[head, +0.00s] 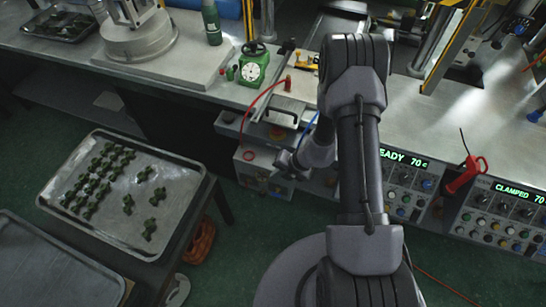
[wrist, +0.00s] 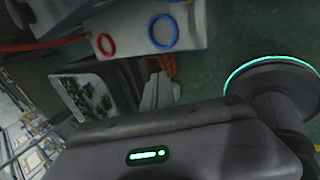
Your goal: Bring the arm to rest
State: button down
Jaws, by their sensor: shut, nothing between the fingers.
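My arm rises from my base in the head view and folds at the elbow above the bench front. Its forearm comes back down behind the upper link. My gripper (head: 286,161) is at the wrist end, low in front of the bench, left of the upper link. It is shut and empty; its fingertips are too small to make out. It hangs clear of the bench top, close to a pale box (head: 252,172) with a red ring. In the wrist view, a dark housing with a green light fills the bottom, and the pale box (wrist: 150,28) shows at the top.
A metal tray (head: 190,215) of dark green pieces stands on a low table at left, with another tray (head: 60,268) nearer. The bench (head: 215,75) holds a green gauge (head: 254,68). Control panels (head: 400,185) read "READY" and "CLAMPED". A red-handled tool (head: 465,174) hangs right.

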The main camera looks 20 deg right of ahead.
jog(key=w+a+r+n+y+b, duration=0.1)
jog(key=a+r+n, duration=0.2)
jog(key=r+n, duration=0.6)
jog(key=w+a+r+n+b, duration=0.1)
jog(key=a+r+n+b, duration=0.3)
jog(key=r, duration=0.8)
jog(key=s+a+r+n, duration=0.2)
jog(key=s+r+n, duration=0.7)
jog(key=r+n, duration=0.35)
jog(key=s+d+r+n+t+h, duration=0.1)
jog(key=s+d+r+n+h, duration=0.1)
jog(key=s+n, duration=0.4)
jog(key=s+d+r+n+t+h, duration=0.1)
jog(key=s+d+n+h, duration=0.1)
jog(key=s+n, duration=0.4)
jog(key=shift+s+d+r+n+b, duration=0.25)
jog(key=shift+r+n+b, duration=0.2)
jog(key=shift+n, duration=0.2)
